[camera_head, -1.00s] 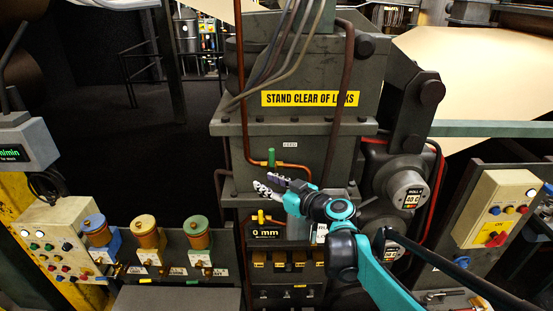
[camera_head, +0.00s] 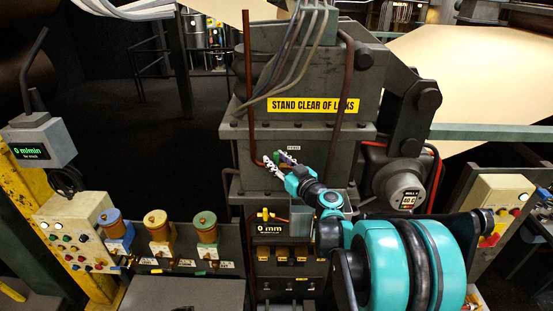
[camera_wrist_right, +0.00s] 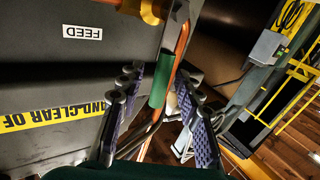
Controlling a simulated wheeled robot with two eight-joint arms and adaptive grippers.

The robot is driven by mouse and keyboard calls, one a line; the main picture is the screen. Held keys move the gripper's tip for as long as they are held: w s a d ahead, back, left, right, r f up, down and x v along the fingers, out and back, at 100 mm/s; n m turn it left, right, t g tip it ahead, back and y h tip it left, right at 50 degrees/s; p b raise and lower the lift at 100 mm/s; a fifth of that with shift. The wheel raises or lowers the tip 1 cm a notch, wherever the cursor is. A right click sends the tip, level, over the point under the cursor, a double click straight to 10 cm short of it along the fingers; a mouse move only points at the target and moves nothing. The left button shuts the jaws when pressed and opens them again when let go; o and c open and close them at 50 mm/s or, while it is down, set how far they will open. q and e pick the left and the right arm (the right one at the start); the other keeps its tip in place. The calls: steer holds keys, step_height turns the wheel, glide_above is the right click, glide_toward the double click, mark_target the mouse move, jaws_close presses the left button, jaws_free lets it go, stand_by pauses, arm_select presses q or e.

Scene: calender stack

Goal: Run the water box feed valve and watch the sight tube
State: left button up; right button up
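The feed valve shows as a green handle (camera_wrist_right: 160,86) on a copper pipe, beside a FEED label (camera_wrist_right: 82,32), in the right wrist view. The label also shows small in the head view (camera_head: 294,148). My right gripper (camera_head: 274,159) is open in front of the valve. In the wrist view its two ridged fingers (camera_wrist_right: 160,80) stand on either side of the green handle; I cannot tell whether they touch it. A display (camera_head: 269,229) reading 0 mm sits below. I cannot clearly make out the sight tube. My left gripper is out of view.
A yellow-handled tap (camera_head: 265,214) is just above the display. Three coloured oil pots, such as the green one (camera_head: 205,226), stand at left beside a button box (camera_head: 75,226). A yellow warning sign (camera_head: 313,105) is above. Hoses and copper pipes run close to my gripper.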

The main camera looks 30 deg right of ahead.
steer(key=shift+w, duration=0.1)
jaws_close()
steer(key=shift+a, duration=0.15)
steer(key=shift+w+a+f+n+g+h, duration=0.4)
steer(key=shift+a+n+g, duration=0.35)
steer(key=shift+n, duration=0.3)
steer(key=shift+w+a+f+n+g+h, duration=0.25)
steer(key=shift+w+a+n+g+h, duration=0.25)
steer(key=shift+n+g, duration=0.5)
steer(key=shift+w+a+f+n+g+h, duration=0.2)
steer(key=shift+w+a+f+n+g, duration=0.2)
steer(key=shift+a+n+g, duration=0.55)
steer(key=shift+d+n+t, duration=0.2)
steer(key=shift+n+t, duration=0.1)
